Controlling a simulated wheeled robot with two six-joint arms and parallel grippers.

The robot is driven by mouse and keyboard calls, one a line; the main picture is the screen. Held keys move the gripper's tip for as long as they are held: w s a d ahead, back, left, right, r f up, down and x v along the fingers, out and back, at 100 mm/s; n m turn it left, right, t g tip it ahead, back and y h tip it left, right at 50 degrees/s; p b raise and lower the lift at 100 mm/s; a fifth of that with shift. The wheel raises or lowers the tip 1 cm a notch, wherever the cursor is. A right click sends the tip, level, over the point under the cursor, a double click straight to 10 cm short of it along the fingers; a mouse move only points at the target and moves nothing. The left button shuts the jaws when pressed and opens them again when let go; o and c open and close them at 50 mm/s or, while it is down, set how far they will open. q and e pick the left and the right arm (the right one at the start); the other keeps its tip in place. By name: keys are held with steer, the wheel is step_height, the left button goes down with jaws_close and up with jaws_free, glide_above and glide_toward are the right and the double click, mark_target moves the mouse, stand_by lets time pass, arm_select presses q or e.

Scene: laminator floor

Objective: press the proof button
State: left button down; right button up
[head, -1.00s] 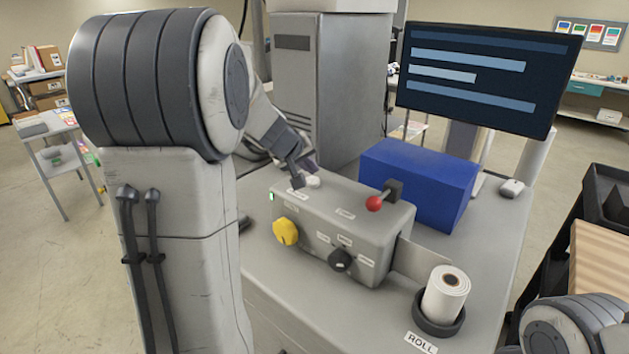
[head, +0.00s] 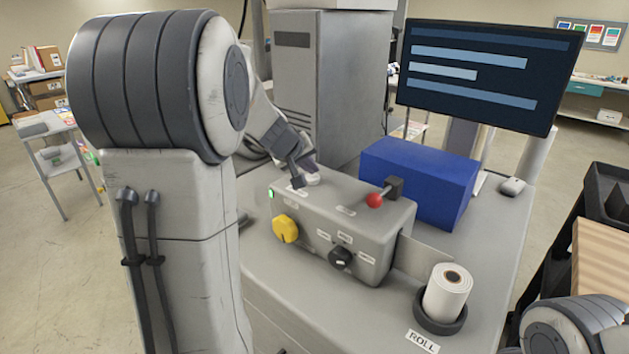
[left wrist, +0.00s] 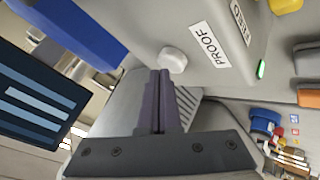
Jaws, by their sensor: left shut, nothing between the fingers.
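The proof button is a white round cap (head: 313,179) on top of the grey control box (head: 375,232), near its left end. In the left wrist view the button (left wrist: 173,60) sits beside the "PROOF" label (left wrist: 209,45). My left gripper (head: 311,168) is shut and empty, its dark fingers right at the button. In the left wrist view the fingertips (left wrist: 160,72) meet the button's lower edge; I cannot tell whether they touch or press it. A green light (head: 271,193) glows on the box's left end. My right gripper is out of view.
The box also bears a yellow knob (head: 285,229), a black knob (head: 340,258) and a red-tipped lever (head: 375,201). A blue block (head: 420,180) stands behind it, below a monitor (head: 480,75). A white roll (head: 447,293) stands in a holder at front right.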

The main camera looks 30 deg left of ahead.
mark_target(311, 179)
arm_select(q)
steer(key=shift+f+b, duration=0.55)
steer(key=shift+b, duration=0.1)
stand_by(0.8)
steer(key=shift+r, duration=0.1)
steer(key=shift+r+p, duration=0.75)
steer(key=shift+r, duration=0.15)
step_height(311, 179, up, 5)
steer(key=p, duration=0.4)
stand_by(0.9)
